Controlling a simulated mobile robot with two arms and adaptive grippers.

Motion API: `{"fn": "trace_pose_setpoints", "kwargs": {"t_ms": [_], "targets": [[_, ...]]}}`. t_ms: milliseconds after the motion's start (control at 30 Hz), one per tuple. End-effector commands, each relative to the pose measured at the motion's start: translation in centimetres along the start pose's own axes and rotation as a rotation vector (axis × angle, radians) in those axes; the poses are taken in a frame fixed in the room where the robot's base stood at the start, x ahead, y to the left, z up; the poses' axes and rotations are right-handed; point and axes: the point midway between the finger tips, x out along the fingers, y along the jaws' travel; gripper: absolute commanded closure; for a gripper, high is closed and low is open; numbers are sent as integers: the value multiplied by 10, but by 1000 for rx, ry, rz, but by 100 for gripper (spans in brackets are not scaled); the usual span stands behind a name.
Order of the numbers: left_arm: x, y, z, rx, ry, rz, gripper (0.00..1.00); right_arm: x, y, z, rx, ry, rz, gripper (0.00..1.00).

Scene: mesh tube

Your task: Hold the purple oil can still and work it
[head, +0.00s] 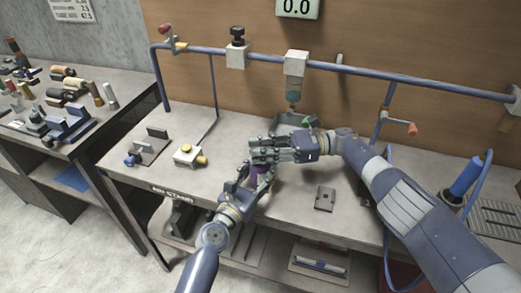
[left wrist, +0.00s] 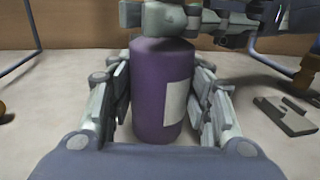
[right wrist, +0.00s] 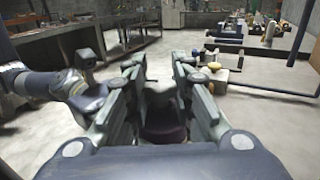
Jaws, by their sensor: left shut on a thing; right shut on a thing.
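The purple oil can (left wrist: 150,85) stands upright with a pale label on its side, in the middle of the left wrist view. In the head view only a sliver of it (head: 263,172) shows between the grippers. My left gripper (left wrist: 165,100) is shut around its body from both sides. My right gripper (head: 268,150) is shut at the can's grey top (left wrist: 166,18), above my left one. In the right wrist view the can's dark purple shoulder (right wrist: 164,132) shows between my right fingers. Exactly where the right fingers touch the top is hidden.
The bench has a small metal plate (head: 325,199) to the right, and a yellow-knobbed block (head: 190,156) and a bracket (head: 148,147) to the left. A blue rail (head: 370,72) runs behind, with a hanging nozzle (head: 293,92). Bare bench lies around the plate.

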Motion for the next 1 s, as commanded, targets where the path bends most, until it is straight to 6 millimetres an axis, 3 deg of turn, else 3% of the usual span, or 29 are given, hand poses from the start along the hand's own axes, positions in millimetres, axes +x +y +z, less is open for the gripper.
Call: {"fn": "trace_pose_setpoints", "kwargs": {"t_ms": [33, 967, 1000], "targets": [[-1, -3, -2, -1, 3, -7, 84, -2, -1, -7, 7, 14, -8, 100], [0, -1, -2, -3, 2, -3, 84, 2, 5, -4, 11, 5, 28, 100], [0, -1, -1, -3, 2, -3, 84, 2, 5, -4, 11, 5, 28, 71]]}}
